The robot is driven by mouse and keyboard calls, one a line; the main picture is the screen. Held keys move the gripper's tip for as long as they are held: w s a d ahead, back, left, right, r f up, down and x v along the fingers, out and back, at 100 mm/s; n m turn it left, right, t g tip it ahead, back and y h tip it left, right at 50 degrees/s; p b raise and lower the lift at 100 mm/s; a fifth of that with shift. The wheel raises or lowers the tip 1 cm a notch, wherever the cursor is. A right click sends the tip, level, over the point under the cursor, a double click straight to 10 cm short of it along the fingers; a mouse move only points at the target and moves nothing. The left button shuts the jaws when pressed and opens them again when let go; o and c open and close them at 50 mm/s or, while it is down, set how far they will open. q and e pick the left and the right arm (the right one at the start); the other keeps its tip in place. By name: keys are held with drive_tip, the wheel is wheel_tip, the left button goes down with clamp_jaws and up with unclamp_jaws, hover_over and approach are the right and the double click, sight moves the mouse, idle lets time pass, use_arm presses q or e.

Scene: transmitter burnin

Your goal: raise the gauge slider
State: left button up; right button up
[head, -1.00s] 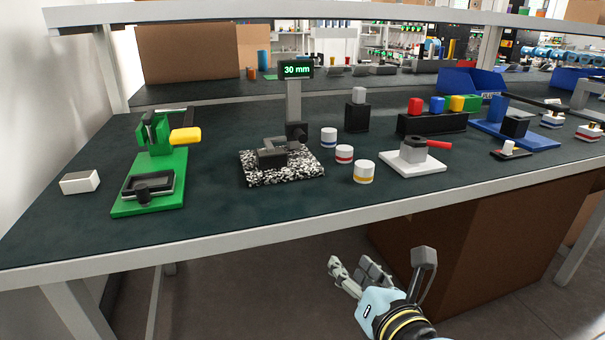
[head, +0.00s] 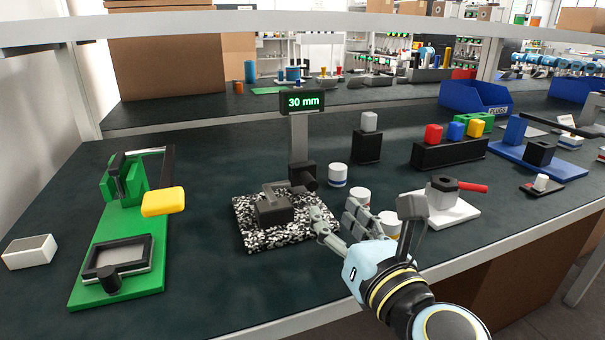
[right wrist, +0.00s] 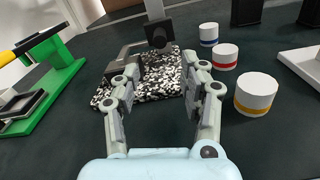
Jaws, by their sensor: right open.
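The height gauge stands on a speckled granite plate (head: 290,233) in the middle of the bench. Its grey column (head: 299,138) carries a display (head: 302,102) reading 30 mm. The dark slider (head: 303,175) sits low on the column, just above a dark block (head: 273,210) on the plate. The slider also shows in the right wrist view (right wrist: 158,35). My right gripper (head: 338,222) is open and empty, in front and to the right of the plate, apart from the slider. In the right wrist view its fingers (right wrist: 161,98) point toward the gauge. My left gripper is not in view.
White cylinders with blue (head: 337,175), red (right wrist: 224,56) and yellow (right wrist: 256,94) bands stand right of the plate. A green fixture (head: 121,240) with a yellow handle is at left. A white base with a red handle (head: 472,187) is at right.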

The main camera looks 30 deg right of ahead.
sight(313, 187)
drive_tip(key=x, duration=0.2)
drive_tip(key=p+x, duration=0.2)
drive_tip(key=x, duration=0.1)
drive_tip(key=shift+w+d+r, duration=0.1)
drive_tip(key=shift+w+r, duration=0.25)
drive_tip(key=x, duration=0.2)
drive_tip(key=p+x, duration=0.1)
drive_tip(key=shift+w+d+f, duration=0.1)
drive_tip(key=shift+w+f, duration=0.1)
drive_tip(key=shift+w, duration=0.2)
drive_tip(key=shift+w+d+f, duration=0.1)
drive_tip(key=shift+w, duration=0.4)
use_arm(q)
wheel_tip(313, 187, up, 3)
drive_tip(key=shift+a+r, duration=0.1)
use_arm(e)
drive_tip(key=shift+c, duration=0.2)
drive_tip(key=shift+c, duration=1.1)
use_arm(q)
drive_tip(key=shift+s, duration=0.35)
use_arm(e)
clamp_jaws()
